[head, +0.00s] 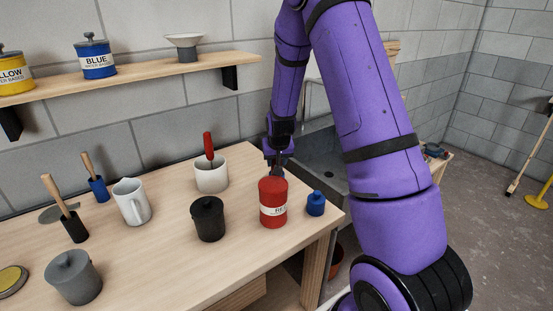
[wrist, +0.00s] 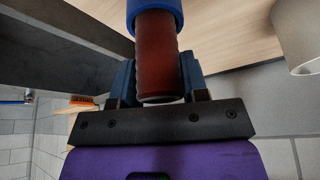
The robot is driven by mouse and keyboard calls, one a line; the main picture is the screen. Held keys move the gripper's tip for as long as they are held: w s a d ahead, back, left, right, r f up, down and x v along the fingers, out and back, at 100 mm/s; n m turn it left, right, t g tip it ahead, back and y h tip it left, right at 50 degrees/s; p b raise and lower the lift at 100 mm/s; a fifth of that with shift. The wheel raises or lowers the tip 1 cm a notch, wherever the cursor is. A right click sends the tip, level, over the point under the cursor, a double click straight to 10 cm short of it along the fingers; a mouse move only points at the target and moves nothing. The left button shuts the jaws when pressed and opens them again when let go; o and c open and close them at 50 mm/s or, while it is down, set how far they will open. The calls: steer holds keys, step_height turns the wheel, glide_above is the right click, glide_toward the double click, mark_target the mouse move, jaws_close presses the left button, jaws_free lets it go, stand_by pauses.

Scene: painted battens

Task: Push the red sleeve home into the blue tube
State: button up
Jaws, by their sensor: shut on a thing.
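In the wrist view the red sleeve (wrist: 158,60) is between the two fingers of my gripper (wrist: 158,76), which is shut on it. The blue tube (wrist: 154,14) is at the top of that view, in line with the sleeve. Its rim surrounds or overlaps the sleeve's far end; how deep the sleeve sits inside is hidden. In the head view my gripper (head: 277,158) is low over the table's back right, behind a red paint can, which hides its lower part. I cannot make out the sleeve and tube in the head view.
The red can (head: 273,203), a small blue jar (head: 315,203), a black pot (head: 208,219) and a white mug (head: 211,176) with a red-handled tool stand near my gripper. A sink (head: 320,160) lies behind the arm. The table's front middle is clear.

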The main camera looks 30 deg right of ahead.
steer(key=shift+f, duration=0.45)
steer(key=shift+r, duration=0.2)
steer(key=shift+r, duration=1.9)
steer(key=shift+f, duration=2.05)
stand_by(0.5)
steer(key=o, duration=1)
steer(key=v, duration=1)
steer(key=shift+r, duration=0.35)
steer(key=shift+s+a+r, duration=0.1)
steer(key=shift+a, duration=0.05)
